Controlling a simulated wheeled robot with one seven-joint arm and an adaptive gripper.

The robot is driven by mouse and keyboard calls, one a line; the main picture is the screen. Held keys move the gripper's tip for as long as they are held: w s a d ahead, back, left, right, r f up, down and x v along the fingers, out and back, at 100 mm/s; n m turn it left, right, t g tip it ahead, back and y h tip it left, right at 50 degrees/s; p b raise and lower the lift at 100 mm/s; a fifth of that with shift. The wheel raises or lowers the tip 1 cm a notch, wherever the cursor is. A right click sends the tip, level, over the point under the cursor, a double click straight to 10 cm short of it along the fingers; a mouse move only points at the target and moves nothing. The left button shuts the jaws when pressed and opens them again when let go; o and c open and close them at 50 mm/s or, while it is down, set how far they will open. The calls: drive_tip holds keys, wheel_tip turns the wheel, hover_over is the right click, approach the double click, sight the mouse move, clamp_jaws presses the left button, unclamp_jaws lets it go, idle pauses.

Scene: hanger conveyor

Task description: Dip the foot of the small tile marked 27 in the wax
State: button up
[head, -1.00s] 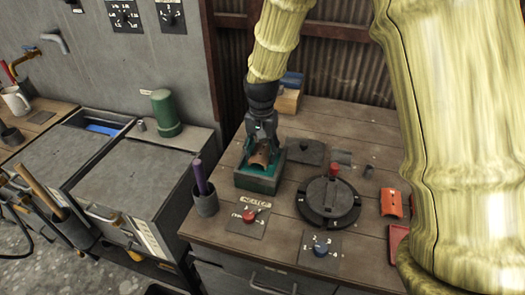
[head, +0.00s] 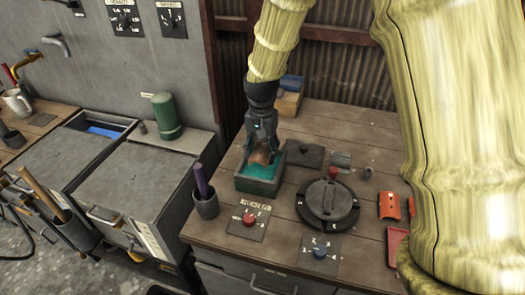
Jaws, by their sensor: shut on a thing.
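My gripper (head: 262,142) points down over the wax tray at the back left of the wooden bench. It is shut on a brown curved tile (head: 261,157). The tile's lower end is down inside the tray, at or close to the green wax (head: 246,184); I cannot tell how deep it sits. The wax fills a dark box-shaped tray (head: 258,188). No number can be read on the tile, and the fingers hide its upper part.
A dark lid-like plate (head: 305,155) lies right of the tray. A round black turntable (head: 328,203) with a red knob stands front right. A cup (head: 206,207) with a purple stick is front left. Orange tiles (head: 389,206) lie at right.

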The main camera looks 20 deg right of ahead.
sight(262, 151)
drive_tip(key=shift+r+p, duration=1.35)
drive_tip(key=shift+r, duration=0.4)
